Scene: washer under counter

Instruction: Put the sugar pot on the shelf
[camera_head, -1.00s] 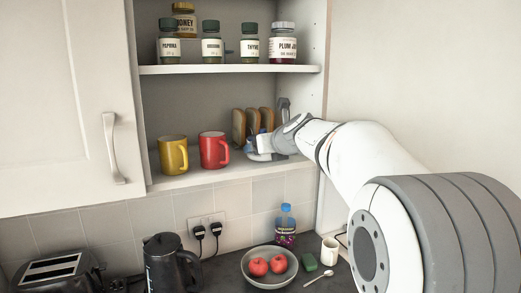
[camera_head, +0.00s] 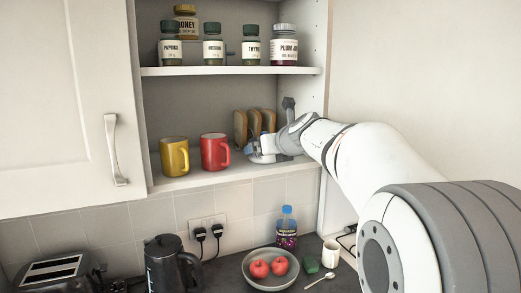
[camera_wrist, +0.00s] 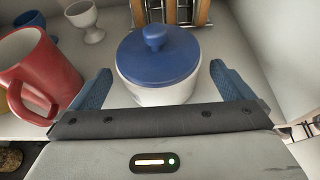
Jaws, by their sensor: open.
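The sugar pot (camera_wrist: 158,68) is white with a blue knobbed lid. In the wrist view it stands upright on the lower cupboard shelf (camera_wrist: 265,105). My gripper (camera_wrist: 160,74) is open, with one blue finger on each side of the pot's near part. Gaps show between the fingers and the pot. In the head view my gripper (camera_head: 262,147) is over the right part of the lower shelf (camera_head: 190,180), right of the red mug, and the pot is hard to make out there.
The red mug (camera_head: 214,152) and yellow mug (camera_head: 174,156) stand left of my gripper. Egg cups (camera_wrist: 85,20) sit behind, beside a toast rack (camera_head: 240,127). The upper shelf (camera_head: 230,71) above holds several jars. The cupboard's right wall (camera_head: 312,90) is close to my arm.

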